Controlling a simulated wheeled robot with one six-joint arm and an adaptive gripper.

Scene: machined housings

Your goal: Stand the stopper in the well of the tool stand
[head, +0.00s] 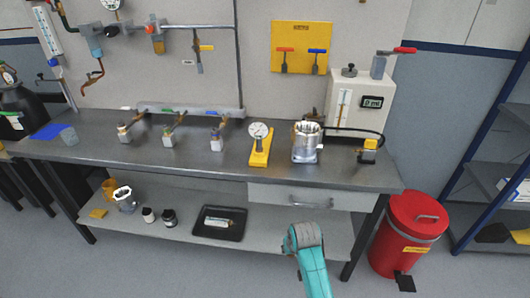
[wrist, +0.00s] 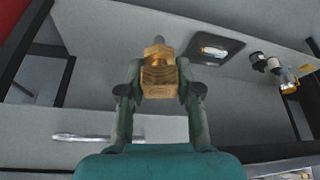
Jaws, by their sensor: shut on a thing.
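My gripper (wrist: 158,78) is shut on a brass, hex-sided piece with a grey tip, which I take to be the stopper (wrist: 158,82). It is held between the two fingers, in the air in front of the bench. In the head view my teal arm shows below the bench front, and the fingers and the held piece are hidden there. I cannot tell for sure which thing is the tool stand. A yellow stand (head: 260,150) with a dial gauge and a silver, open-topped housing (head: 306,145) stand on the bench.
The bench top (head: 85,152) carries several small valves and, at right, a yellow block (head: 368,150). The lower shelf (head: 270,222) holds a black tray (head: 219,235) and small bottles. A drawer handle (head: 311,203) sticks out near my arm. A red bin (head: 405,240) stands right.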

